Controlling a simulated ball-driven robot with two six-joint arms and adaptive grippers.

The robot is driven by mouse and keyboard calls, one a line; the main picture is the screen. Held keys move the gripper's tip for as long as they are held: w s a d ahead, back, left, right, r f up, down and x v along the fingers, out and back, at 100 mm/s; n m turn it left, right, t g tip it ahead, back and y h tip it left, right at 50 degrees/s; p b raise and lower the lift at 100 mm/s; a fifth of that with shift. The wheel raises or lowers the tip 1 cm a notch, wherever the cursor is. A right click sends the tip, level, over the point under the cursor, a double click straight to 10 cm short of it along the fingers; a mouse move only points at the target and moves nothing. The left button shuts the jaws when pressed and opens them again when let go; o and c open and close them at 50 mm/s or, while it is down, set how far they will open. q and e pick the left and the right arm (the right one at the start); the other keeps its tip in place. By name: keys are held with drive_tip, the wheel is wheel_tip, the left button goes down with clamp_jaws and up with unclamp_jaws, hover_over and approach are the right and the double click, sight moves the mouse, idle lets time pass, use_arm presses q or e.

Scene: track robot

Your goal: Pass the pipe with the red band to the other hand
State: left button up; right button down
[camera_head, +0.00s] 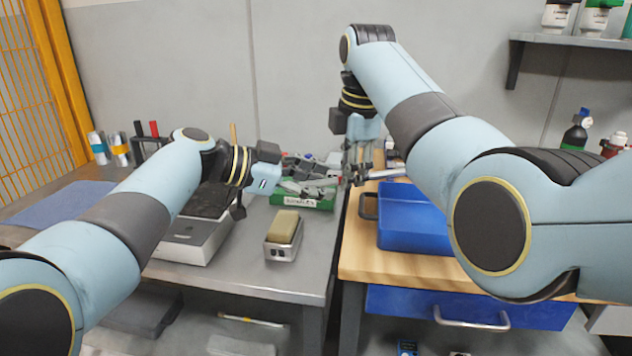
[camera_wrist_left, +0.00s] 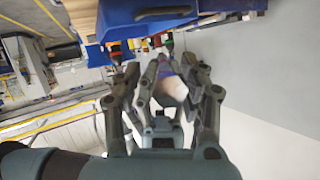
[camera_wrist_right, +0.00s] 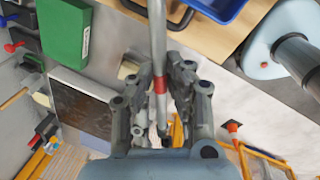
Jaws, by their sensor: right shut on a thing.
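The pipe (camera_wrist_right: 157,40) is a thin grey tube. Its red band (camera_wrist_right: 160,84) shows between the fingers of my right gripper (camera_wrist_right: 158,72) in the right wrist view. My right gripper (camera_head: 359,172) is shut on the pipe, above the gap between the two benches in the head view. The pipe's grey end (camera_head: 386,174) sticks out to the right, over the blue tray. My left gripper (camera_head: 266,172) is to the left of it, apart from the pipe. In the left wrist view its fingers (camera_wrist_left: 165,80) are spread; a blurred pale object shows behind them.
A blue tray (camera_head: 410,220) is on the wooden bench at right. A metal block with a tan top (camera_head: 284,236) and a dark-topped device (camera_head: 190,240) stand on the grey bench.

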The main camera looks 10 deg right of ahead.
use_arm(q)
clamp_jaws()
use_arm(e)
drive_tip(key=shift+w, duration=0.1)
drive_tip(key=c, duration=1.2)
unclamp_jaws()
